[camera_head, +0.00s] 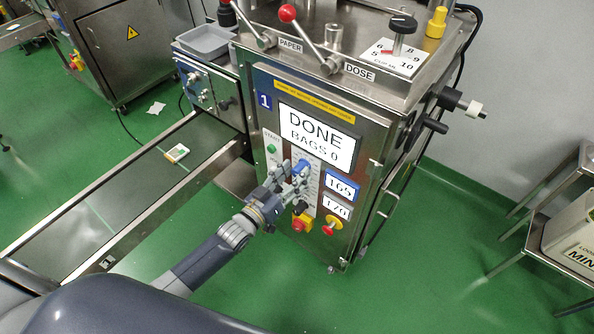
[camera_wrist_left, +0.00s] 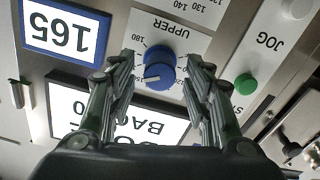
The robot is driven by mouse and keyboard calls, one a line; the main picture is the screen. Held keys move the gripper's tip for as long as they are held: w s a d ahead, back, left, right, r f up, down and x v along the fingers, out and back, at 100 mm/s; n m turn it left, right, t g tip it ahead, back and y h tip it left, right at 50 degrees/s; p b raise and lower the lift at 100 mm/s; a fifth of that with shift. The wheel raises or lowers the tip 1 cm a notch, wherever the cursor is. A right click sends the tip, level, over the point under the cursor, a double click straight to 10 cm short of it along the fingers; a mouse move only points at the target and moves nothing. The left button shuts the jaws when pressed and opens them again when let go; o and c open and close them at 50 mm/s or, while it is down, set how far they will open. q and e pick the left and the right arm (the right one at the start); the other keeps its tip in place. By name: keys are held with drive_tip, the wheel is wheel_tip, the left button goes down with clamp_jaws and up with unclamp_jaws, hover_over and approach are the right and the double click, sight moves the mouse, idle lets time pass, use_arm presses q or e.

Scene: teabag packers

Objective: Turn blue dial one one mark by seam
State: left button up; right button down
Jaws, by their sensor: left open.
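The blue dial (camera_wrist_left: 159,70), marked UPPER, sits on a white scale panel of machine 1. In the left wrist view its white pointer line lies toward the left, and the picture is upside down. The dial also shows in the head view (camera_head: 301,167), partly behind the gripper. My left gripper (camera_head: 290,187) is in front of the panel. In the left wrist view its open fingers (camera_wrist_left: 162,72) stand on either side of the dial; I cannot tell whether they touch it. My right gripper is not in view.
The display (camera_head: 316,137) reads DONE, BAGS 0. Smaller displays read 165 (camera_head: 342,186) and 170 (camera_head: 336,207). A green button (camera_wrist_left: 245,84) is close beside the fingers.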

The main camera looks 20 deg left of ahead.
use_arm(q)
drive_tip(key=v, duration=1)
drive_tip(key=shift+s, duration=0.1)
drive_tip(key=s+a+f+g+y, duration=0.2)
drive_tip(key=s+f, duration=0.2)
drive_tip(key=f, duration=0.5)
drive_tip(key=s+a+f+g+y, duration=0.1)
drive_tip(key=s+f+g, duration=0.2)
drive_tip(key=f, duration=0.5)
drive_tip(key=s+a+f+g+y, duration=0.2)
drive_tip(key=s+f, duration=0.2)
drive_tip(key=f, duration=0.5)
drive_tip(key=s+d+f+g, duration=0.1)
drive_tip(key=s+f+g, duration=0.2)
drive_tip(key=s, duration=0.6)
drive_tip(key=s+f+m+g, duration=0.1)
drive_tip(key=s+f+g, duration=0.2)
drive_tip(key=s+f, duration=0.4)
drive_tip(key=s+d+f+g+y, duration=0.1)
drive_tip(key=s+f+g, duration=0.2)
drive_tip(key=s, duration=1)
wheel_tip(320, 180, down, 3)
drive_tip(key=shift+d+f, duration=0.1)
drive_tip(key=shift+d, duration=0.25)
